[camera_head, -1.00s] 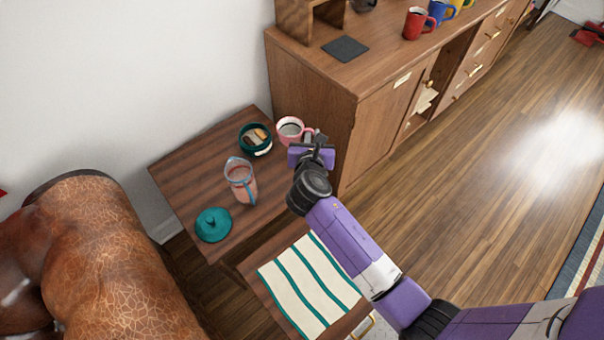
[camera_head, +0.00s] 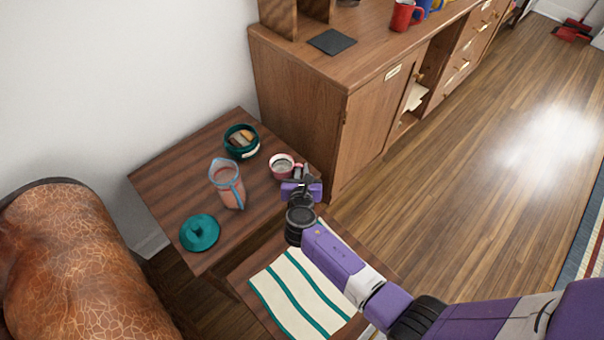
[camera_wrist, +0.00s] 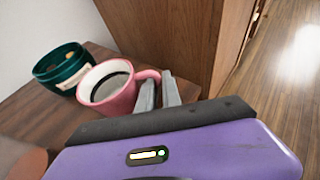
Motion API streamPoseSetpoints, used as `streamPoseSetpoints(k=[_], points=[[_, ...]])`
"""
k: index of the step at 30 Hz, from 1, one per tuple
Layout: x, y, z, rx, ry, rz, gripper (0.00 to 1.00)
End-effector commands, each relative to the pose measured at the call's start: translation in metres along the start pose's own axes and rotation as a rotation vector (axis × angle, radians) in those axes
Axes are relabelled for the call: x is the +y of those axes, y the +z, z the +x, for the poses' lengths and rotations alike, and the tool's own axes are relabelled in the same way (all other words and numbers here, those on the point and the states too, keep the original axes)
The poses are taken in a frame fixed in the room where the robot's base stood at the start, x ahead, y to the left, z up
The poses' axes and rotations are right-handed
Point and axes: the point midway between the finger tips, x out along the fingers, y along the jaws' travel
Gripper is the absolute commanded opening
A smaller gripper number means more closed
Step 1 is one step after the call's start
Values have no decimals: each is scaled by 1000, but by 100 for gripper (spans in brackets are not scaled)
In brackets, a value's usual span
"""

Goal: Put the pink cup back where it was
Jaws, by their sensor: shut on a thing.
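The pink cup (camera_head: 282,167) is upright at the right edge of the small wooden side table (camera_head: 165,172). In the wrist view the cup (camera_wrist: 113,97) shows a pale inside with a dark ring and its handle toward my fingers. My gripper (camera_head: 303,173) is shut on the cup's handle, to the right of the cup; the fingers also show in the wrist view (camera_wrist: 158,92). I cannot tell whether the cup's base touches the table or hangs just above it.
A teal bowl (camera_head: 241,141) with snacks, a pitcher (camera_head: 228,184) and a teal lid (camera_head: 200,232) stand on the side table. A wooden cabinet (camera_head: 300,110) rises behind, holding a dark square mat (camera_head: 332,42) and a red mug (camera_head: 404,15). A striped cloth (camera_head: 305,290) lies in front.

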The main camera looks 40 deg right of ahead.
Motion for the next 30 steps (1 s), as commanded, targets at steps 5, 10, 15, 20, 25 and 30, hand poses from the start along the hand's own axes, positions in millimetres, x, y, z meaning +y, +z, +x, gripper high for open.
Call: streamPoseSetpoints(k=[5,10,15,20,25,30], points=[[0,-6,3,-1,1,1,0],[0,-6,3,-1,1,1,0],[0,-9,4,0,1,0,15],[0,-9,4,0,1,0,31],[0,-9,4,0,1,0,31],[0,-5,-2,0,2,-1,31]])
